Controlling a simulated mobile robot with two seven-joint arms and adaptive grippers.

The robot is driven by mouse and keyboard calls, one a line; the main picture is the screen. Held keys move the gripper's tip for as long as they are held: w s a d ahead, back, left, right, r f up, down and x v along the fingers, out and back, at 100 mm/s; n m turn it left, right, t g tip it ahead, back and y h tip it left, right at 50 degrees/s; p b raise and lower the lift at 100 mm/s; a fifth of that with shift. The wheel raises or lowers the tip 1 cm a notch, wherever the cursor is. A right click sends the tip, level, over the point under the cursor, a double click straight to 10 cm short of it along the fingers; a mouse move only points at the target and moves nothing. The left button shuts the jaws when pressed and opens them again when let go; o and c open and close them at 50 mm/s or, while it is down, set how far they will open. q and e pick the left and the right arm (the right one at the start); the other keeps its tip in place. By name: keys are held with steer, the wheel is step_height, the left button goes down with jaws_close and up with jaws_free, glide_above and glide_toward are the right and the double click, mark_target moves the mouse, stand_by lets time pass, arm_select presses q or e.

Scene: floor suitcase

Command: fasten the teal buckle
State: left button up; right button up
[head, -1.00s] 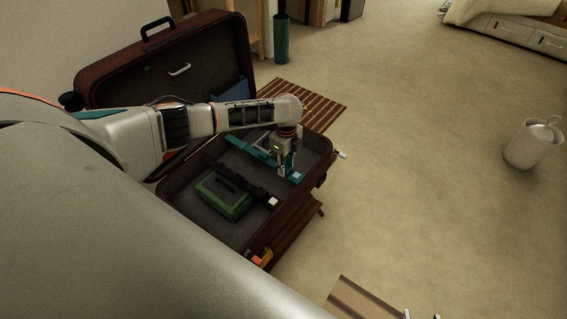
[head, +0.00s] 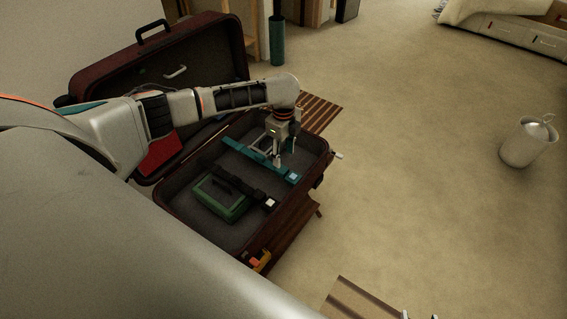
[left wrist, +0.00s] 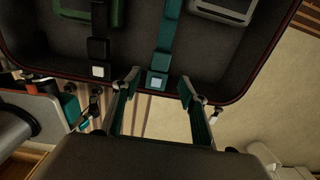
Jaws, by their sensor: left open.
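The teal strap (head: 240,149) lies across the open suitcase (head: 316,160), with the teal buckle (head: 293,177) and its pale blue button at the front wall. The buckle also shows in the left wrist view (left wrist: 156,80). My left gripper (head: 278,156) is above the strap, a little behind the buckle in the head view. In the left wrist view its fingers (left wrist: 158,79) are spread, one on each side of the buckle, with nothing held. I cannot tell whether the buckle halves are joined. Two small tips, probably my right gripper (head: 420,316), show at the bottom edge.
A black strap (head: 245,189) with a white-buttoned buckle lies beside the teal one, over a green case (head: 213,201). The raised lid (head: 120,78) stands behind my left arm. A metal latch (head: 338,156) sticks out at the front right.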

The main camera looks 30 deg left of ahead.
arm_select(q)
steer(key=shift+r, duration=2.3)
